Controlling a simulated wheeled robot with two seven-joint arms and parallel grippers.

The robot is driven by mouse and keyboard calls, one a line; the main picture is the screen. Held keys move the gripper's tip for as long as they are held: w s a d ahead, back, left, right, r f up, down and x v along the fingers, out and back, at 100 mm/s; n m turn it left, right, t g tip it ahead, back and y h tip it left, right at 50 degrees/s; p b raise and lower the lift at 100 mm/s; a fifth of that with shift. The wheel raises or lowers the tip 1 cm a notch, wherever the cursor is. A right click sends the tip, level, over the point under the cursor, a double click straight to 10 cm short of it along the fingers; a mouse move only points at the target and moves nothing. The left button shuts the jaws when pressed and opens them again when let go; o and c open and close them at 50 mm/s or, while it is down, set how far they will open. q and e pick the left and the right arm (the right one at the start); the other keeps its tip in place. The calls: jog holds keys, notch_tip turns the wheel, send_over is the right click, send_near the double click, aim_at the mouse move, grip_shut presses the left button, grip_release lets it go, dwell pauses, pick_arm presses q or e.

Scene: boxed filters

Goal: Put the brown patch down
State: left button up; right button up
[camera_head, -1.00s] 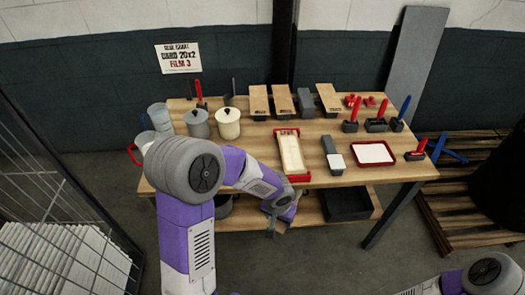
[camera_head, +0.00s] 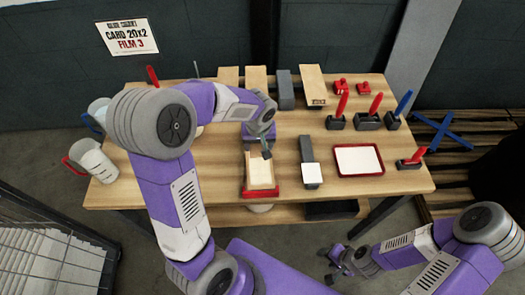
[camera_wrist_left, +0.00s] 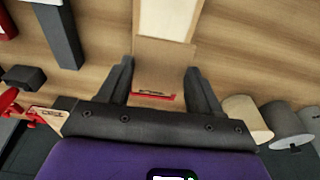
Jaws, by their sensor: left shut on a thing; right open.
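The brown patch (camera_wrist_left: 165,65) shows in the left wrist view as a flat tan piece between my left gripper's two fingers. My left gripper (camera_wrist_left: 160,75) is shut on it, with the fingers wide apart along its sides. In the head view my left gripper (camera_head: 265,150) is over the far part of a pale tray (camera_head: 262,174) with red ends, and the arm hides the patch there. I cannot tell whether the patch touches the tray. My right gripper (camera_head: 336,262) is open and empty, low in front of the table.
Red- and blue-handled tools (camera_head: 368,118) stand behind. Pitchers (camera_head: 92,160) are at the left edge. Bare tabletop (camera_head: 215,180) lies left of the tray.

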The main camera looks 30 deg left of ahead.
aim_at(259, 159)
pick_arm(q)
jog(key=shift+s+f, duration=0.15)
jog(key=shift+f, duration=0.8)
notch_tip(259, 159, down, 4)
jog(key=shift+f+b, duration=0.25)
jog(key=shift+b, duration=0.25)
jog(key=shift+f, duration=0.1)
jog(key=shift+f, duration=0.2)
jog(key=o, duration=1)
jog(key=shift+r, duration=0.15)
